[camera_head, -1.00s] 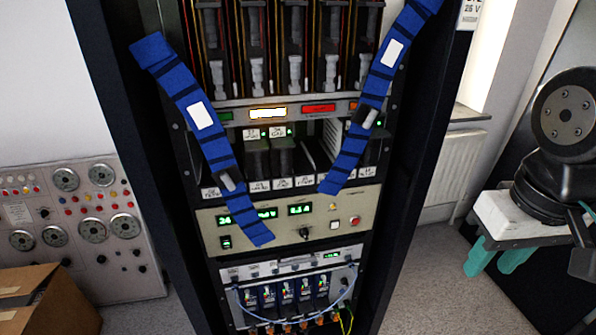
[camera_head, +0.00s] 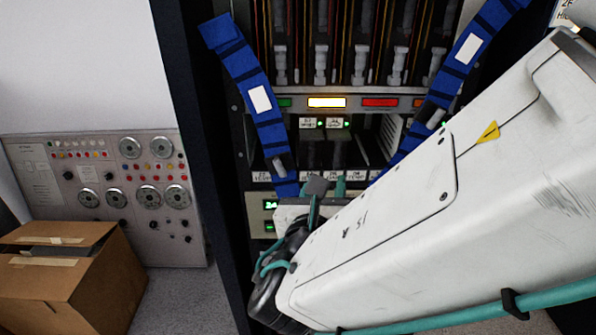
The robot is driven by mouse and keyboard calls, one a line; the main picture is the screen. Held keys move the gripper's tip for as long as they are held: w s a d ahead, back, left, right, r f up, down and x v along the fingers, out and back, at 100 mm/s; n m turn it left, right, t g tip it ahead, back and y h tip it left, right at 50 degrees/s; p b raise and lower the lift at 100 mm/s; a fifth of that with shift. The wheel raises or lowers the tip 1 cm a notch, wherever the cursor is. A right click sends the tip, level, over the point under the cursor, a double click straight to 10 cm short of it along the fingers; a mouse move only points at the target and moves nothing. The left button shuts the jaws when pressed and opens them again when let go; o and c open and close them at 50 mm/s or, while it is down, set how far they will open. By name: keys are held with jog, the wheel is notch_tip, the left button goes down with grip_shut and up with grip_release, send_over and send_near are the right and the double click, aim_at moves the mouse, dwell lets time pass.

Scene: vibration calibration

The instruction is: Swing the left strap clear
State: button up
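The left strap (camera_head: 245,75) is blue with dark bands and a white label. It hangs slanting down across the left side of the rack, with a grey clip (camera_head: 279,166) near its lower part. Its lower end is hidden behind my arm. The right strap (camera_head: 462,60) is alike and slants the other way, its lower part also hidden by my arm. My gripper (camera_head: 328,187) is in front of the rack, just right of the left strap's lower part. Teal fingertips show there, but the arm hides most of it. I cannot tell whether it touches the strap.
The rack (camera_head: 190,150) has card slots, lit indicators (camera_head: 327,102) and a panel behind the straps. My white arm fills the lower right. A grey gauge panel (camera_head: 110,190) and an open cardboard box (camera_head: 70,275) stand at left. Some floor shows between box and rack.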

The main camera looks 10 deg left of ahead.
aim_at(279, 171)
jog(key=s+a+f+n+y, duration=0.2)
jog(key=s+a+n+y, duration=0.1)
jog(key=a+n+y, duration=0.3)
jog(key=shift+m+h, duration=0.5)
jog(key=shift+h, duration=0.1)
jog(key=x, duration=0.3)
jog(key=a+x, duration=0.1)
jog(key=x, duration=0.2)
jog(key=shift+s+r, duration=0.15)
jog(key=shift+r, duration=0.05)
jog(key=shift+w+a, duration=0.25)
jog(key=shift+w, duration=0.4)
grip_shut()
